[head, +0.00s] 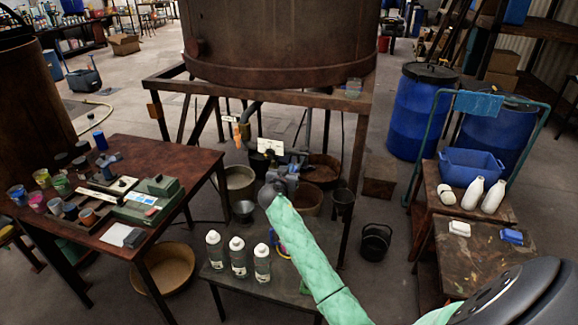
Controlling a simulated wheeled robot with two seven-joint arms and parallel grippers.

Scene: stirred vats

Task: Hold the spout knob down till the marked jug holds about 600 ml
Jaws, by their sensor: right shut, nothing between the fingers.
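The big rust-brown vat (280,40) stands on a metal frame at the top centre. Below it, pipework with an orange fitting (238,138) and a white label (270,146) hangs over several buckets. My right arm, in a green sleeve, reaches up from the lower right. My right gripper (287,178) is shut and empty, at the pipework area below the label. The spout knob cannot be made out there; my gripper and wrist cover that spot. My left gripper is out of view.
A low table (215,275) with several white bottles (238,257) stands in front of the vat. A red-brown table (125,155) with cups and a green device is at left. Blue drums (420,110) and a cart with a blue tub (470,165) are at right.

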